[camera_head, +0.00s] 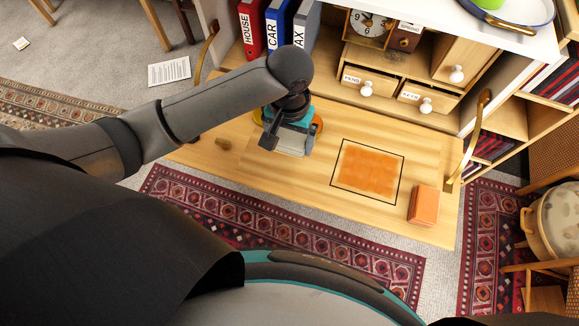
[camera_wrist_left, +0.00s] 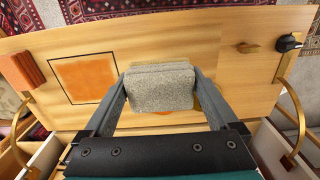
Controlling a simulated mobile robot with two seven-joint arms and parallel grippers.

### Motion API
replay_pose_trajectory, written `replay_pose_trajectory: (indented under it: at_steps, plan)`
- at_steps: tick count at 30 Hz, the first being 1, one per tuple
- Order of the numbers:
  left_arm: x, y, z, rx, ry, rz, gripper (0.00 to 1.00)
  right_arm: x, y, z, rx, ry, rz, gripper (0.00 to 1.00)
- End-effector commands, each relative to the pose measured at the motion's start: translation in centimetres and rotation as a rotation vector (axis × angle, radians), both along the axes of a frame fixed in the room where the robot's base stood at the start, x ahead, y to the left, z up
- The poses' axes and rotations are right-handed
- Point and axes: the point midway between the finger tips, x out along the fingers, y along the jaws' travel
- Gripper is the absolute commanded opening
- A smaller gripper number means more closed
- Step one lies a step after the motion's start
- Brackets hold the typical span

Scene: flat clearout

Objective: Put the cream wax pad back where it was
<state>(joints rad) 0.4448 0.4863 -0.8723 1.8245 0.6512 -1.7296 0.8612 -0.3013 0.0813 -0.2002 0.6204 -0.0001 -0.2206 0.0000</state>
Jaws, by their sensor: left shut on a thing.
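My left gripper (camera_head: 286,143) is over the fold-down wooden flap (camera_head: 240,170), left of a black-outlined square. It is shut on a pale grey-beige pad, which I take for the cream wax pad (camera_head: 291,141). In the left wrist view the pad (camera_wrist_left: 162,90) sits between both fingers of the gripper (camera_wrist_left: 160,76). Whether it touches the flap is unclear. The square (camera_head: 368,167) holds an orange patch. A yellow-orange round thing (camera_head: 317,124) is partly hidden behind the gripper. My right gripper is not in view.
An orange block (camera_head: 424,206) lies right of the square. A small wooden piece (camera_head: 222,144) lies at the flap's left. Binders (camera_head: 278,25), a clock (camera_head: 369,24) and labelled drawers (camera_head: 367,84) stand behind. Brass stays (camera_head: 469,140) flank the flap. The flap's front middle is clear.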

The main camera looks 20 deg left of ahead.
Motion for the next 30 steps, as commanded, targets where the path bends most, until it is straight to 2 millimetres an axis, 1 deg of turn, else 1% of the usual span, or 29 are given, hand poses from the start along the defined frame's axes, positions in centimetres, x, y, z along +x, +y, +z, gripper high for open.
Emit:
replay_pose_trajectory:
  at_steps: [1,3,6,9,12,16,21,23,25,30]
  plan:
    - [-0.1,0.0,-1.8,0.001,0.004,0.002,0.49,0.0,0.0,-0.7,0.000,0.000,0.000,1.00]
    - [-0.1,0.1,-3.7,0.003,0.004,0.000,0.49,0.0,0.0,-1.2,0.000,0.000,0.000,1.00]
    - [-0.1,0.1,-6.2,0.002,0.004,0.000,0.49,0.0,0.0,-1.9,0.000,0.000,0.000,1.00]
    - [0.0,0.0,-8.1,0.000,0.001,0.000,0.49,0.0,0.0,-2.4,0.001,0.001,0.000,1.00]
    - [0.0,0.0,-9.3,-0.001,-0.001,-0.001,0.49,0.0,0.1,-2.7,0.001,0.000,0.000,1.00]
    - [0.0,0.0,-10.2,-0.001,0.000,-0.001,0.49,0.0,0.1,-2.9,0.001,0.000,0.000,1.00]
    - [0.0,0.0,-12.9,0.001,0.001,0.000,0.49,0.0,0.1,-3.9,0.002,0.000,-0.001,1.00]
    - [0.0,0.0,-13.6,0.000,0.001,0.000,0.49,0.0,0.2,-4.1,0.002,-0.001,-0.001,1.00]
    - [0.0,0.0,-13.9,-0.001,0.000,-0.001,0.49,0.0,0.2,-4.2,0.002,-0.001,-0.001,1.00]
    - [0.0,0.0,-13.9,-0.001,-0.002,-0.001,0.49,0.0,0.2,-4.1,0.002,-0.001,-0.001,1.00]
